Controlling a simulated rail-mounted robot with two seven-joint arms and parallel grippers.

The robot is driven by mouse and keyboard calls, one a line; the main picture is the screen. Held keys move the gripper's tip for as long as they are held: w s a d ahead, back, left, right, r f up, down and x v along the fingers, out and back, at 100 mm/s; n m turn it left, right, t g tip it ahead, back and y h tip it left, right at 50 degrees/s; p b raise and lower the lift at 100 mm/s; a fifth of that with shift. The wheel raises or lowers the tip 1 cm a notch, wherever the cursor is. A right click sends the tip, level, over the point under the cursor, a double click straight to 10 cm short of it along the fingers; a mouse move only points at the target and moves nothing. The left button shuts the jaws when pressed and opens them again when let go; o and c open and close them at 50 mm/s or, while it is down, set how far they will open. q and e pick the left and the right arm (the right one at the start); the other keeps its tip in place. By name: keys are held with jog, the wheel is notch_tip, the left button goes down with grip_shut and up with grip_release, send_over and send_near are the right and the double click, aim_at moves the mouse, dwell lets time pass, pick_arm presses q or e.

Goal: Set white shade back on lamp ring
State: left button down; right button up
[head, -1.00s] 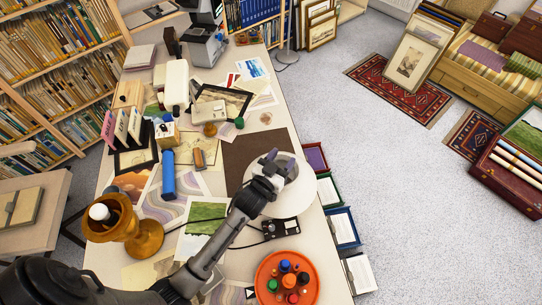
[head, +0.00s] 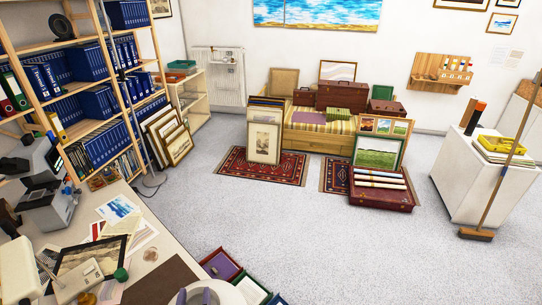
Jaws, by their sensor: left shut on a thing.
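The white shade (head: 232,294) shows only in part at the bottom edge of the head view, above the near end of the worktable. My left gripper (head: 194,297) is at its rim, with the purple-grey fingers shut on it. The rest of the shade and of my left arm is cut off by the frame. The lamp and its ring are out of view. My right gripper is not in view.
The worktable (head: 165,262) at lower left holds a dark framed print (head: 88,258), a green-capped jar (head: 121,275) and loose prints. Open drawers or boxes (head: 222,264) stand beside it.

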pick_arm(q)
jog(key=s+r+h+p, duration=0.1)
jog(key=s+r+p, duration=0.1)
jog(key=r+p, duration=1)
jog(key=s+r+m+p, duration=0.1)
jog(key=r+p, duration=1.2)
jog(key=r, duration=1.6)
jog(key=shift+s+h, duration=0.4)
jog(key=shift+s, duration=0.25)
jog(key=shift+a, duration=0.1)
